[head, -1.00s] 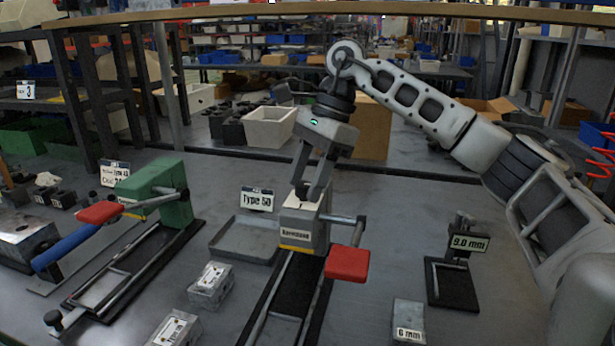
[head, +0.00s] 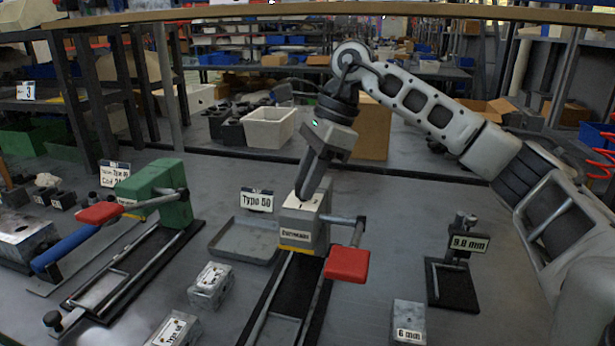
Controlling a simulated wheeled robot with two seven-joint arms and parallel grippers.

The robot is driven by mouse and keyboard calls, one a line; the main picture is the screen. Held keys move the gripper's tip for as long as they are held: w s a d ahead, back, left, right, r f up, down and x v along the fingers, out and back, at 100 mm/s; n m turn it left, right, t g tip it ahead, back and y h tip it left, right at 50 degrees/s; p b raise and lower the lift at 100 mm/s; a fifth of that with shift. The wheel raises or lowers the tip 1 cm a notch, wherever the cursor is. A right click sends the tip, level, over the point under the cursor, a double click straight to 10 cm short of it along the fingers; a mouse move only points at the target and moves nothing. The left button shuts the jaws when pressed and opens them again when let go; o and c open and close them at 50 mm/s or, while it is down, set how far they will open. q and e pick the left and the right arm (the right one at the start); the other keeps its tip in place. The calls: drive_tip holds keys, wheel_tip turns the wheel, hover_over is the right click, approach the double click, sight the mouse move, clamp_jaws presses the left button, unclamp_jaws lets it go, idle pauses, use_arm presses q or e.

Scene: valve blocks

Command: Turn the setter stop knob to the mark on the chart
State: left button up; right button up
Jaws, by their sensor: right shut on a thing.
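The setter (head: 302,232) is a grey block with a white top and a yellow-edged label, standing on a dark rail in the middle of the table. A red-padded lever (head: 347,264) sticks out at its right side. My right gripper (head: 303,193) points down onto the white top and is shut on the stop knob, which its fingers hide. The chart mark and the knob's pointer are too small or covered to read. My left gripper is out of view.
A green press (head: 165,195) with a red-padded lever and blue handle stands at left. A grey tray (head: 243,240) with a "Type 50" sign (head: 257,200) lies behind-left of the setter. Metal blocks (head: 211,285) lie in front.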

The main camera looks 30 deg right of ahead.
drive_tip(key=m, duration=0.2)
drive_tip(key=m+t, duration=0.1)
drive_tip(key=shift+s+m+t, duration=0.15)
drive_tip(key=shift+m+t, duration=0.15)
drive_tip(key=shift+m, duration=0.1)
drive_tip(key=m+h, duration=0.1)
drive_tip(key=m, duration=0.1)
drive_tip(key=m+t, duration=0.1)
drive_tip(key=m, duration=0.1)
drive_tip(key=shift+a+r+m+h, duration=0.1)
drive_tip(key=shift+a+m+h, duration=0.1)
drive_tip(key=shift+m+h, duration=0.15)
drive_tip(key=m+h, duration=0.1)
drive_tip(key=m, duration=0.2)
drive_tip(key=shift+s+a+t, duration=0.1)
drive_tip(key=shift+t, duration=0.2)
drive_tip(key=shift+m+h, duration=0.95)
drive_tip(key=shift+m, duration=1)
drive_tip(key=o, duration=1)
drive_tip(key=shift+a, duration=0.1)
